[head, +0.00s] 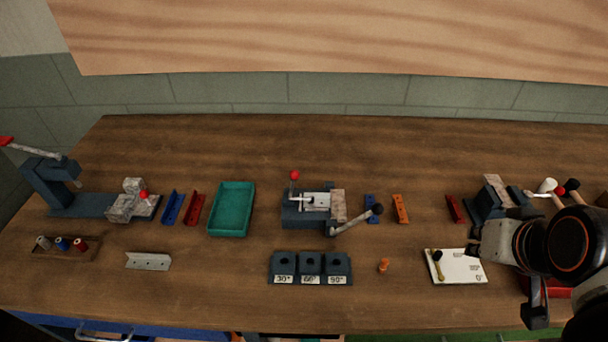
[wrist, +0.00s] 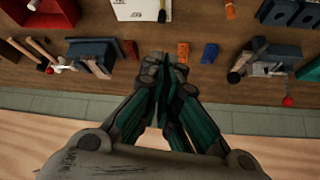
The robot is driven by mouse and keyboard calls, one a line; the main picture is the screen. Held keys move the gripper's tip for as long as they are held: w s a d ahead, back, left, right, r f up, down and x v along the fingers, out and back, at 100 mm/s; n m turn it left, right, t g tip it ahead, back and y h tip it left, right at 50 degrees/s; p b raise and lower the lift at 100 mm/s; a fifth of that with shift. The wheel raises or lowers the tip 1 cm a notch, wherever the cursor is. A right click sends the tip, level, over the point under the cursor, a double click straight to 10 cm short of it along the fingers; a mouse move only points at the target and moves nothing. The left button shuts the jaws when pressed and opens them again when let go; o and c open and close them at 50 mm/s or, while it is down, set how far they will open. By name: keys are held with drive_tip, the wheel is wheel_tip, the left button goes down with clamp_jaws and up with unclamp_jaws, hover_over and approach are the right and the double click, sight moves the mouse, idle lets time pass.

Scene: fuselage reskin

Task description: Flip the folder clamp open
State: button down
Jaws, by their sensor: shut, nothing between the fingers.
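The folder (head: 316,202) is a dark block with a pale metal top near the middle of the bench in the head view. Its clamp has a red knob (head: 294,175) standing up at the left, and a lever with a dark ball (head: 377,209) reaches out to the right. In the wrist view the folder (wrist: 262,62) is at the right, with the red knob (wrist: 288,100) at its lower edge. My gripper (head: 474,242) is at the right of the bench, well apart from the folder. In the wrist view my gripper (wrist: 165,62) is shut and empty.
Between gripper and folder lie an orange strip (head: 401,208) and a blue strip (head: 370,203). Angle blocks (head: 310,268) stand in front of the folder, a teal tray (head: 231,210) to its left. A white board (head: 456,270) is near my gripper. Bare bench lies behind the folder.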

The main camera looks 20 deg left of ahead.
drive_tip(key=w+a+f+m+g+y+p, duration=0.2)
drive_tip(key=w+a+m+g+y, duration=0.2)
drive_tip(key=w+a+m+y, duration=0.2)
drive_tip(key=w+a+f+m+g+y+p, duration=0.2)
drive_tip(key=w+a+m+y, duration=0.4)
drive_tip(key=w+a+m, duration=0.4)
drive_tip(key=shift+w+a+f+m+g, duration=0.4)
drive_tip(key=shift+w+a+f+g, duration=0.35)
drive_tip(key=shift+a+g, duration=0.55)
drive_tip(key=shift+f, duration=0.1)
drive_tip(key=b+x, duration=0.2)
drive_tip(key=x, duration=0.7)
drive_tip(key=shift+s+a+b, duration=0.1)
drive_tip(key=shift+a+b, duration=0.15)
drive_tip(key=shift+b, duration=0.05)
drive_tip(key=a, duration=0.3)
drive_tip(key=shift+s+a+r+b, duration=0.15)
drive_tip(key=shift+r+b, duration=0.2)
drive_tip(key=shift+b, duration=0.05)
drive_tip(key=shift+a+r, duration=0.2)
drive_tip(key=shift+a, duration=0.3)
drive_tip(key=shift+r, duration=0.1)
